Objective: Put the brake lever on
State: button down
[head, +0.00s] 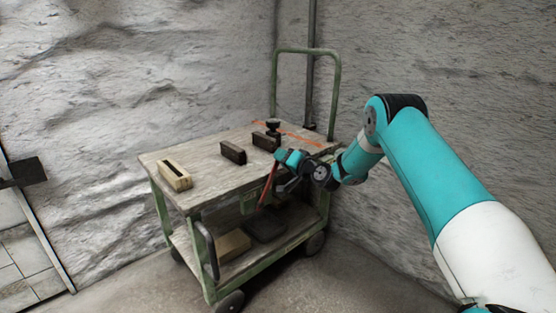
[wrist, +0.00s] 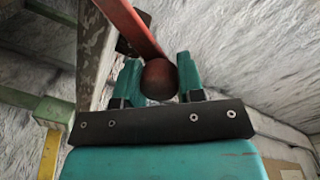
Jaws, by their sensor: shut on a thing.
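The brake lever is a red bar (head: 268,186) at the near right side of the cart, slanting down to the left from my gripper. In the wrist view the red bar (wrist: 135,28) runs from the upper left to a round dark red knob (wrist: 158,80). My gripper (head: 279,156) is at the lever's upper end, beside the cart top's front right edge. In the wrist view its teal fingers (wrist: 160,72) are closed on the knob, one on each side. The lever's lower end and pivot are not clear.
The green-framed cart (head: 172,155) has a worn top carrying a slotted pale block (head: 174,176), two dark blocks (head: 233,153) and a black knobbed piece (head: 273,128). An orange line (head: 290,134) crosses its far right part. A box (head: 233,246) sits on the lower shelf. Rough walls stand behind.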

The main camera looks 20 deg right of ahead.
jog(key=shift+d+f, duration=0.15)
jog(key=shift+f, duration=0.05)
dwell(0.3)
jog(key=c, duration=0.7)
grip_release()
jog(key=shift+c, duration=0.2)
jog(key=b+v, duration=0.1)
jog(key=v, duration=1.6)
jog(key=shift+d+b, duration=0.15)
jog(key=shift+b, duration=0.2)
jog(key=shift+s, duration=0.15)
